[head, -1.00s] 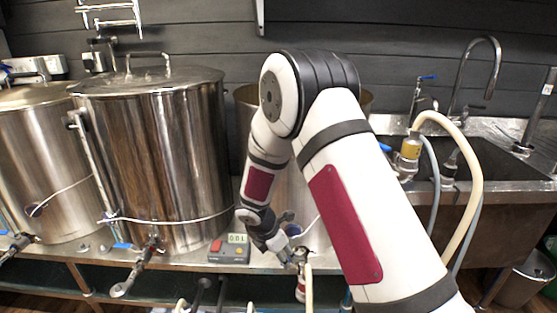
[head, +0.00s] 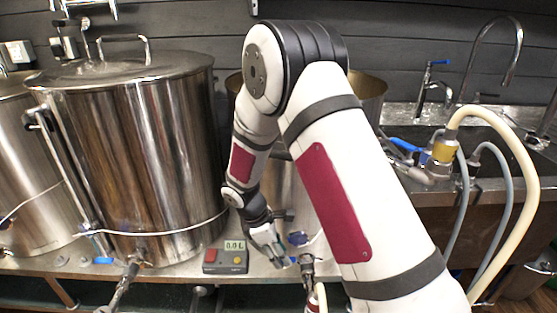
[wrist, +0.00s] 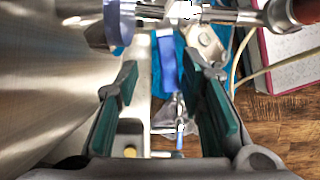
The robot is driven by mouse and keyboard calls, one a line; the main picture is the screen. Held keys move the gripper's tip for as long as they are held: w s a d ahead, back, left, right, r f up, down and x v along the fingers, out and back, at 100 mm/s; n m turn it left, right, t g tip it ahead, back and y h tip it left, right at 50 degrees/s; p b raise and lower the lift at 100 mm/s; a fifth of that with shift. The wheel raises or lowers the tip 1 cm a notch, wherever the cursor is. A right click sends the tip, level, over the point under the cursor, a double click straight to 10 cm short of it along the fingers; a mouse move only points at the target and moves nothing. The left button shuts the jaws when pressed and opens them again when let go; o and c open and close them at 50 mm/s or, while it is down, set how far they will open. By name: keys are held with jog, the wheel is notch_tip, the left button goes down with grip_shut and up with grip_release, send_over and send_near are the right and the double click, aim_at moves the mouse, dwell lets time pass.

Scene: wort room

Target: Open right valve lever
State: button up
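The right kettle (head: 292,190) stands largely hidden behind my arm. Its valve (head: 307,268) sticks out low at the front, just right of my gripper (head: 268,250). In the wrist view, a flat blue lever (wrist: 167,62) hangs below the metal valve body (wrist: 200,40), beyond the fingertips and within the gap between them. My gripper (wrist: 163,75) is open, with green-padded fingers on both sides of that gap and nothing held. Contact with the lever cannot be told. A round blue-rimmed part (wrist: 118,25) sits by the kettle wall, beyond the left finger.
A control box (head: 226,258) with a small display stands left of my gripper. The middle kettle (head: 135,150) has its own valve (head: 125,280). A thick hose (head: 525,150) and the sink (head: 490,150) are at right. The kettle wall (wrist: 50,70) is close at left.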

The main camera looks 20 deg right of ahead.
jog(key=d+p+v, duration=0.1)
jog(key=p+v, duration=0.2)
jog(key=v, duration=1.2)
jog(key=s+d+r+m+p, duration=0.1)
jog(key=s+r+m+p, duration=0.1)
jog(key=r, duration=0.6)
jog(key=s+d+r+m+t+y+p, duration=0.1)
jog(key=s+d+r+m+p, duration=0.1)
jog(key=s+r+p, duration=0.2)
jog(key=shift+s+r+m+t, duration=0.3)
jog(key=shift+s+r, duration=0.75)
jog(key=shift+r, duration=1.3)
